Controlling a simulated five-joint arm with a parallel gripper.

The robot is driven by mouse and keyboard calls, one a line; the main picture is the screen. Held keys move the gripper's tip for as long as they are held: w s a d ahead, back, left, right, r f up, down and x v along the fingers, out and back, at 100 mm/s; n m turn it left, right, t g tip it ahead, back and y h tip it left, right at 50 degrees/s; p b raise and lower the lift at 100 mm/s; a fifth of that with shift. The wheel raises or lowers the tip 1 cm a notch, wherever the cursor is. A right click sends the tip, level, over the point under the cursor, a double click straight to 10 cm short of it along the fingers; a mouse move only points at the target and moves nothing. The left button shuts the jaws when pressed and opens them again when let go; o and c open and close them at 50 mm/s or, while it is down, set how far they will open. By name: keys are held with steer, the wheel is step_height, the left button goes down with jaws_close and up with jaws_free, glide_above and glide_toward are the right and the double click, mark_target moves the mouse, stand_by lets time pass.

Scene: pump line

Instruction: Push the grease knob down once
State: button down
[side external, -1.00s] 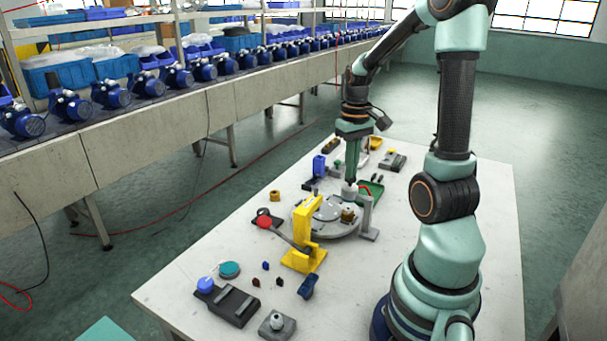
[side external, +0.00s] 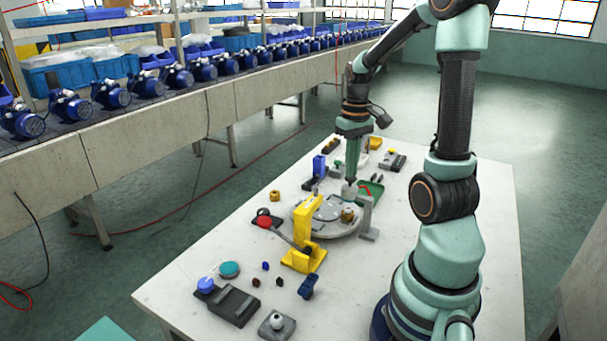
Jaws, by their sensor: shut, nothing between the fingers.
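My gripper (side external: 351,181) points straight down over the far part of the round grey plate on the white table, its fingers closed together. A small pale, rounded knob (side external: 349,191) stands directly beneath the fingertips; it looks like the grease knob, but no label shows. The fingertips meet its top in the picture, and I cannot tell whether they touch or press it. The knob's top is partly hidden by the fingers. Nothing shows held in the gripper.
A yellow clamp (side external: 306,235) rises in front of the round plate (side external: 328,228). A grey block with a white ball (side external: 277,322) sits at the near edge.

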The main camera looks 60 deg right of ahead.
steer(key=shift+r, duration=2.55)
steer(key=w+a+r+n+t, duration=0.2)
steer(key=a+n, duration=0.1)
steer(key=a, duration=0.9)
steer(key=w+a+r+n+t, duration=0.2)
steer(key=a+n+t, duration=0.1)
steer(key=a, duration=0.9)
steer(key=shift+t, duration=0.3)
steer(key=shift+w, duration=0.1)
